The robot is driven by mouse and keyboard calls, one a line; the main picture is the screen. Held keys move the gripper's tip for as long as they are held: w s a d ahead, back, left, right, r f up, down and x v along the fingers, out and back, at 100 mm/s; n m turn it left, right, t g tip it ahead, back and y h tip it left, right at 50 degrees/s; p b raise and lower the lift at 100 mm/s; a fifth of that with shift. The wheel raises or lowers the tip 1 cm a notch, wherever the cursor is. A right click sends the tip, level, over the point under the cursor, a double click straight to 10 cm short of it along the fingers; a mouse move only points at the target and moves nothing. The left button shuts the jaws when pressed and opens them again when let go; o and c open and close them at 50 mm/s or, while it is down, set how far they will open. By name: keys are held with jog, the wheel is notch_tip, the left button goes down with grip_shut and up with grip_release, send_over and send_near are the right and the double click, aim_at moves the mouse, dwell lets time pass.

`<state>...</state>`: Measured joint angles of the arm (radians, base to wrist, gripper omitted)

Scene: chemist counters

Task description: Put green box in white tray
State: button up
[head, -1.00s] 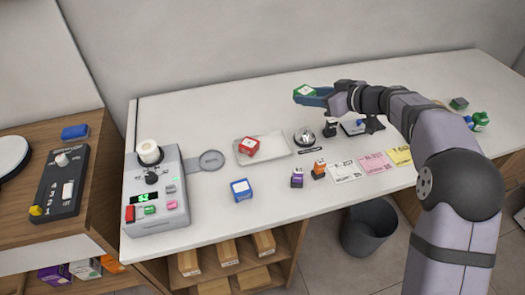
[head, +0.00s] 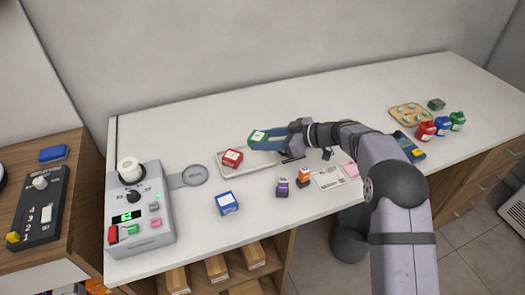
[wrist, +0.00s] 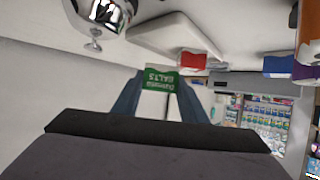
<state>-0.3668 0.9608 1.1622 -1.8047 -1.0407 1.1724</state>
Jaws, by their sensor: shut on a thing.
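My gripper (head: 268,139) is shut on the green box (head: 258,136). In the head view it holds the box over the right part of the white tray (head: 233,173). In the wrist view the green box (wrist: 161,79) sits between the two blue fingers, its label upside down. The white tray also shows in the wrist view (wrist: 160,38). A red box (head: 232,158) lies in the left part of the tray. The green box looks raised above the tray; its exact height is hard to tell.
A blue box (head: 227,203) stands in front of the tray. Purple (head: 282,187) and orange (head: 304,177) bottles stand to the right. A grey device (head: 139,215) with a round plate is at the left. The counter behind the tray is clear.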

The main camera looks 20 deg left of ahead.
aim_at(265, 158)
jog(key=shift+f, duration=2.35)
jog(key=shift+f, duration=0.2)
jog(key=o, duration=1.1)
jog(key=shift+r, duration=0.15)
jog(key=shift+d+r, duration=0.1)
jog(key=shift+d, duration=0.05)
jog(key=b+v, duration=0.1)
jog(key=v, duration=1)
jog(key=shift+d+r+b, duration=0.15)
jog(key=shift+d+b, duration=0.2)
